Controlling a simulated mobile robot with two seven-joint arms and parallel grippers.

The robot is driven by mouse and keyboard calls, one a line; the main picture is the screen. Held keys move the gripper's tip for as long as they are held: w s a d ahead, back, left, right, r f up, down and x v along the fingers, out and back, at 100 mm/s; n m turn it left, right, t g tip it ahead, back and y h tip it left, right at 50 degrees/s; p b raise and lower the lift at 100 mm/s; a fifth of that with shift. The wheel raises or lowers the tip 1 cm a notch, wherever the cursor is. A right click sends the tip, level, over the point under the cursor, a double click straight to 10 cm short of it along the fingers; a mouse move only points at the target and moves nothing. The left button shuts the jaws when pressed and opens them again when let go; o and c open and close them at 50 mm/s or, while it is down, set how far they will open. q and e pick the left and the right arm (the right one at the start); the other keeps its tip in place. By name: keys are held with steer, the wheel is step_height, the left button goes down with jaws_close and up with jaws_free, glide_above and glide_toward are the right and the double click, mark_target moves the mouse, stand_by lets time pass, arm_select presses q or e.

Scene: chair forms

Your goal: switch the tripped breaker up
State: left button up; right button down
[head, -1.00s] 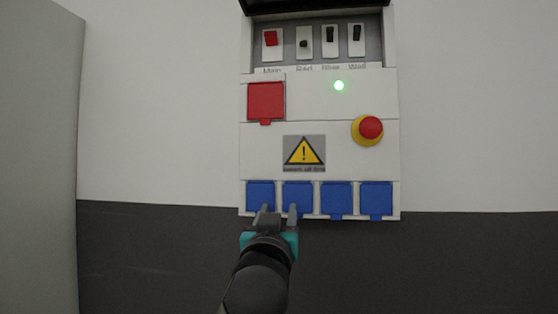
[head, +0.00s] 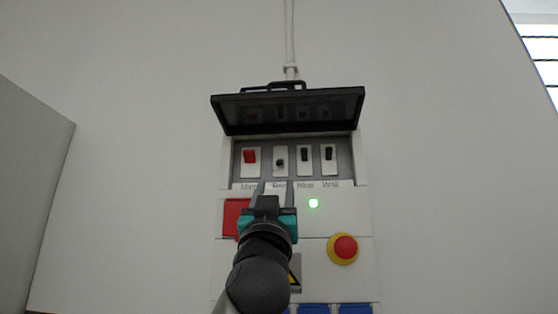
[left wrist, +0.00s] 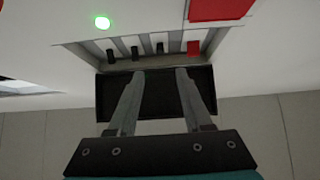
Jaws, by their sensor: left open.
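The breaker panel (head: 230,253) on the wall holds a row of switches behind a raised black lid (head: 290,108). The second switch from the left (head: 280,163) has its black lever lower than the other two black levers, so it looks tripped. The red main switch (head: 250,157) is at its left. My left gripper (head: 276,188) is open and empty, its fingertips just below the second switch in the head view. In the left wrist view, which is upside down, that switch (left wrist: 159,47) lines up between the open fingers. I see no contact. My right gripper is out of view.
Two more black switches (head: 304,155) (head: 328,154) stand to the right, levers up. A green lamp (head: 313,203) is lit. A red emergency button (head: 344,248) and blue socket covers (head: 354,309) are below. The lid overhangs the switches.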

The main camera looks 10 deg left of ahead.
mark_target(279, 162)
arm_select(q)
steer(key=p+x, duration=0.4)
steer(key=x, duration=0.6)
steer(key=shift+p+x, duration=0.5)
steer(key=shift+x, duration=0.25)
jaws_close()
